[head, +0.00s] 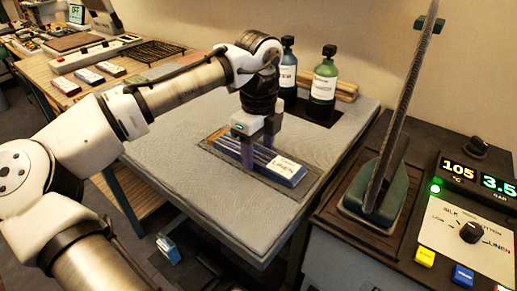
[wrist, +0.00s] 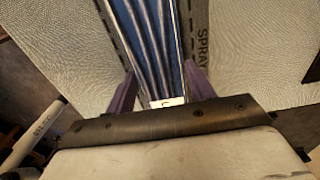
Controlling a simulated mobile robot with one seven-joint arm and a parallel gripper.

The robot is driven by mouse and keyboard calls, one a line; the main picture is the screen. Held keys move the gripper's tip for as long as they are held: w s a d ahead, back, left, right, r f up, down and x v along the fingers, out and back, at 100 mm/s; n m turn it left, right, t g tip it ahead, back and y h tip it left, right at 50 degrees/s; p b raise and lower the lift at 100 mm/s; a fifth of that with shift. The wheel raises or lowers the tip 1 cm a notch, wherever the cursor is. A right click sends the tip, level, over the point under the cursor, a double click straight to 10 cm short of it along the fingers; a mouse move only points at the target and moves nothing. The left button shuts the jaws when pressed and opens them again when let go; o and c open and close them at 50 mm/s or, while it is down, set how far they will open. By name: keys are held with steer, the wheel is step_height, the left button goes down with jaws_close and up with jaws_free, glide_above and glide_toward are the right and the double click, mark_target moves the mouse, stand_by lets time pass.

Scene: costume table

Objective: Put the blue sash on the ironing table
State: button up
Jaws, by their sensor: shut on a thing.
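The blue sash (head: 275,164) is a folded, pleated blue strip with a white label that appears to read LINEN. It is at a dark outlined rectangle on the grey padded ironing table (head: 195,185). My gripper (head: 262,162) points down over the sash, shut on it, with a finger on each side. In the wrist view the sash (wrist: 150,40) runs between my purple fingers (wrist: 160,85), beside a strip marked SPRAY. I cannot tell whether its underside touches the table.
Two dark bottles, one blue (head: 288,72) and one green (head: 324,85), stand at the table's back. An upright iron (head: 390,165) stands on the right beside a control panel (head: 475,215). Small labelled packs (head: 90,75) lie on the left wooden table. The padded table's front left is clear.

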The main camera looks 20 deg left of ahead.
mark_target(258, 154)
steer(key=o, duration=1)
step_height(258, 154, up, 12)
steer(key=shift+r+p, duration=0.1)
steer(key=shift+p, duration=0.4)
